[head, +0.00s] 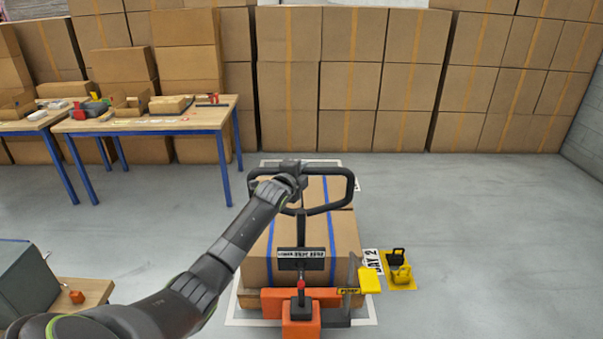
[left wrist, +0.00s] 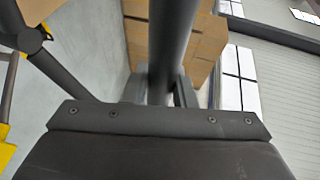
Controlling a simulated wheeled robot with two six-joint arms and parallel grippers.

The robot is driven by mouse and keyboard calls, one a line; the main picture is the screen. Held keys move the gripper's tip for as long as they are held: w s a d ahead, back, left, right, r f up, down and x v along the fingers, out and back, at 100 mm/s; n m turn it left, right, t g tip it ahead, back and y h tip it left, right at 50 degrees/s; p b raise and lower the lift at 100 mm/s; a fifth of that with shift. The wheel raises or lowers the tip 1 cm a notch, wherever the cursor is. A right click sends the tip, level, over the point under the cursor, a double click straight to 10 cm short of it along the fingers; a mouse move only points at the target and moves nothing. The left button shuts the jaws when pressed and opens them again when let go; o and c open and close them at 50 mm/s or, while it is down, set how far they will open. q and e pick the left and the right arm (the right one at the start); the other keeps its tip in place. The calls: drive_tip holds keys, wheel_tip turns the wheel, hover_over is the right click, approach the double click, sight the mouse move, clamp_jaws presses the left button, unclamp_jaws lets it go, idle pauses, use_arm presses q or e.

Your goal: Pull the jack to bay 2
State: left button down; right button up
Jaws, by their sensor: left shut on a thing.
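The pallet jack has an orange base (head: 300,318) and a black loop handle (head: 338,205). In the left wrist view, the dark handle bar (left wrist: 172,45) runs between the fingers of my left gripper (left wrist: 162,92). Cardboard boxes with blue straps (head: 342,232) sit on the pallet in front of the jack. White floor lines (head: 245,322) show around the load and jack. My right gripper is not in view.
Work tables (head: 150,124) stand at left, stacked cartons (head: 400,60) at the back. Floor at right is clear.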

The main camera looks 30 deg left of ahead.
use_arm(q)
drive_tip(key=shift+w+r, duration=0.1)
drive_tip(key=c, duration=1.2)
unclamp_jaws()
drive_tip(key=shift+s, duration=0.5)
drive_tip(key=b+v, duration=0.3)
drive_tip(key=v, duration=1.3)
drive_tip(key=shift+s, duration=0.2)
drive_tip(key=shift+a, duration=0.1)
